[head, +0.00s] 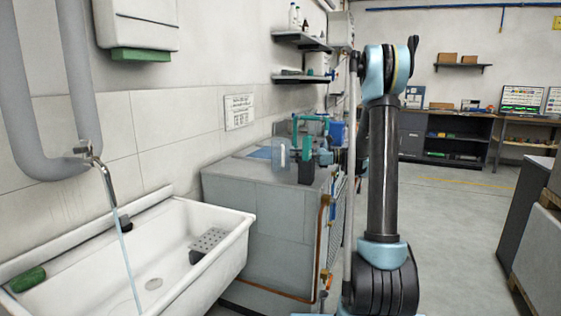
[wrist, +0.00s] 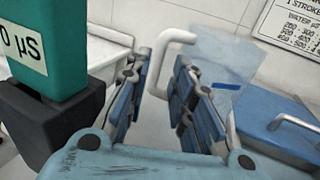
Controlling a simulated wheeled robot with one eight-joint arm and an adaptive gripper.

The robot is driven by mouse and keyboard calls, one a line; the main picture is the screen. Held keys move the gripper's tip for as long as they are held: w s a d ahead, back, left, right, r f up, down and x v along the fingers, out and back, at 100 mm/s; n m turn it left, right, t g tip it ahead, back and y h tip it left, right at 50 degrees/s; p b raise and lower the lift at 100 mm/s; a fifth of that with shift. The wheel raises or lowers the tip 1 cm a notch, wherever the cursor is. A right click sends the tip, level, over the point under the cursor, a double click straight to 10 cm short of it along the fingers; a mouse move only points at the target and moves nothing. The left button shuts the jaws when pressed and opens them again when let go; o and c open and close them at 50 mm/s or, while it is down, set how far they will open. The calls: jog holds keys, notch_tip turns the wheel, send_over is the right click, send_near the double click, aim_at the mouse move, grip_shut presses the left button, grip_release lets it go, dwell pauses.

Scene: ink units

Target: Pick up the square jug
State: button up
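The square jug is a clear, pale blue body with a white handle. It stands on the grey cabinet top in the head view (head: 279,155), partly overlapped by the green and dark items beside it. In the wrist view the jug (wrist: 218,78) is ahead, and its white handle reaches back toward me. My gripper (wrist: 158,75) is open, with its blue-padded fingers on either side of the handle, part of which lies between them. I cannot tell whether either finger touches it. In the head view my gripper is small and partly hidden.
A green meter with a dark base (wrist: 45,50) stands close to the left of my gripper. A blue lidded item with a pale handle (wrist: 280,130) lies to the right. A white sink (head: 200,225) with running water is left of the cabinet (head: 265,220). Open floor lies right.

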aim_at(283, 163)
jog(key=shift+s+a+f, duration=0.1)
jog(key=shift+a+f, duration=0.05)
jog(key=shift+a, duration=2.65)
jog(key=shift+c, duration=0.2)
grip_shut()
